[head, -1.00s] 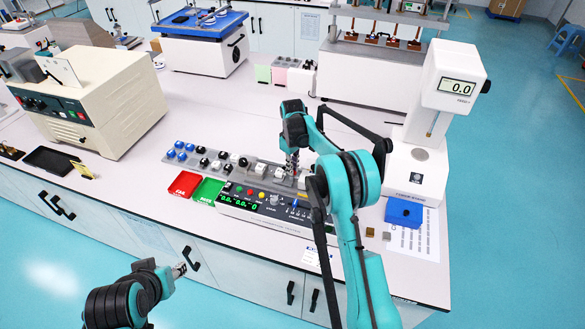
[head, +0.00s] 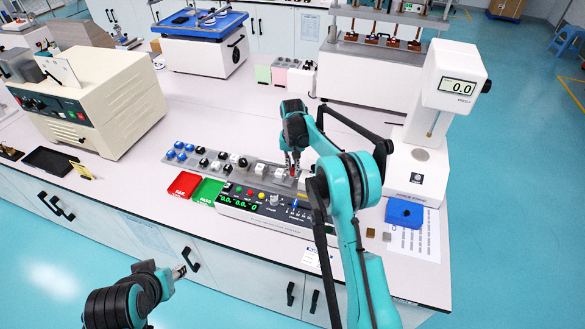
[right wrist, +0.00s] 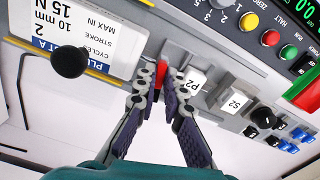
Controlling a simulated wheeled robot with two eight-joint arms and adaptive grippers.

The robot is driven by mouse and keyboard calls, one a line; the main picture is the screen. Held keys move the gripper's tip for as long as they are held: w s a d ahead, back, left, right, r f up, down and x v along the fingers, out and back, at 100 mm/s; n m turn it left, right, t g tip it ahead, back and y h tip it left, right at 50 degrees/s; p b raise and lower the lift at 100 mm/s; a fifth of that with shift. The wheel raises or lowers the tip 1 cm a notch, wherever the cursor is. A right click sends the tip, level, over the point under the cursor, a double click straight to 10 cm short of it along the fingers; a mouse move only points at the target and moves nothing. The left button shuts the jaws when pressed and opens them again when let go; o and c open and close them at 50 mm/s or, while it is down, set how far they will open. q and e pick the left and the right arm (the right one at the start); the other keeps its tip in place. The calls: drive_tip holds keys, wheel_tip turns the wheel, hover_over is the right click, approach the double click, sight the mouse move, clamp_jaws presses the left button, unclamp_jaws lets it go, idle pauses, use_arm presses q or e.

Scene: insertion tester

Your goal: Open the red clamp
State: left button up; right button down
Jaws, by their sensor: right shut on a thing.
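The insertion tester (head: 262,208) stands near the front edge of the bench. Its red clamp (right wrist: 161,74) shows as a small red part between my right fingertips in the right wrist view. My right gripper (right wrist: 164,84) is shut on the red clamp, beside a white block marked P2 (right wrist: 192,82). In the head view my right gripper (head: 292,167) reaches down onto the right part of the tester; its fingers hide most of the clamp. My left gripper (head: 181,271) hangs in front of the bench, away from the tester; its finger opening is too small to tell.
A red tray (head: 184,184) and a green tray (head: 207,191) lie left of the tester's panel. A black knob (right wrist: 69,62) stands near the clamp. A white force gauge (head: 418,170) and a blue block (head: 404,212) stand to the right. Open bench lies behind the tester.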

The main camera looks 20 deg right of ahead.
drive_tip(key=shift+m, duration=1.2)
drive_tip(key=c, duration=1.6)
unclamp_jaws()
drive_tip(key=shift+r, duration=0.1)
wheel_tip(320, 180, up, 12)
drive_tip(key=shift+f, duration=0.1)
